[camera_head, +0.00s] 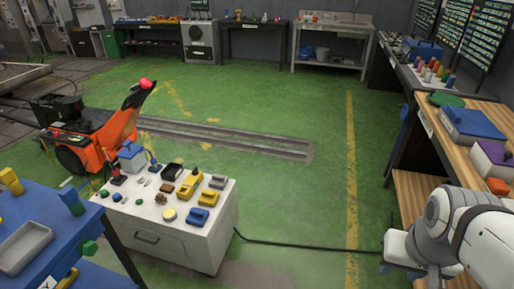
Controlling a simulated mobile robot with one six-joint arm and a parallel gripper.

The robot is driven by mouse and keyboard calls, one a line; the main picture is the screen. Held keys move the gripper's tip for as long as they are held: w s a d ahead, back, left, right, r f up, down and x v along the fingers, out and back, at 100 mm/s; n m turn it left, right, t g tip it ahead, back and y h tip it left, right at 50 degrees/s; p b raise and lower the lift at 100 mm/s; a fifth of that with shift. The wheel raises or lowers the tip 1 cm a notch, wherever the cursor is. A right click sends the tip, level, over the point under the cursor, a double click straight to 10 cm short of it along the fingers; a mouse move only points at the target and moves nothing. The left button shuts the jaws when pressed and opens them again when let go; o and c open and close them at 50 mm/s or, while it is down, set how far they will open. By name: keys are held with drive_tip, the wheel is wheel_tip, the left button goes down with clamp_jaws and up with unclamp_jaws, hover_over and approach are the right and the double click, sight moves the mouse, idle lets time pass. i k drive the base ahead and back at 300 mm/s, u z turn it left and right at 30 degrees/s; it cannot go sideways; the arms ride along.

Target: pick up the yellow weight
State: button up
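Several yellow things stand on the white cabinet (190,246) at the lower left of the middle. One is a larger yellow block-like piece (189,185) with a dark part, near the middle of its top. Another is a small round pale-yellow disc (169,214) near the front edge. From this distance I cannot tell for sure which is the yellow weight. My white arm shows at the lower right, well away from the cabinet. No gripper fingers can be made out there, and nothing held is visible.
A blue bench (40,225) with a grey tray (22,248) stands at the lower left. An orange machine (110,138) stands behind the cabinet. A wooden-topped bench (470,150) lines the right. A black cable (300,245) crosses the floor. Green floor is open beyond.

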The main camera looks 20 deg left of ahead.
sight(208, 198)
drive_tip(key=i, duration=2.35)
drive_tip(key=u, duration=3.05)
drive_tip(key=i, duration=1)
drive_tip(key=z, duration=0.1)
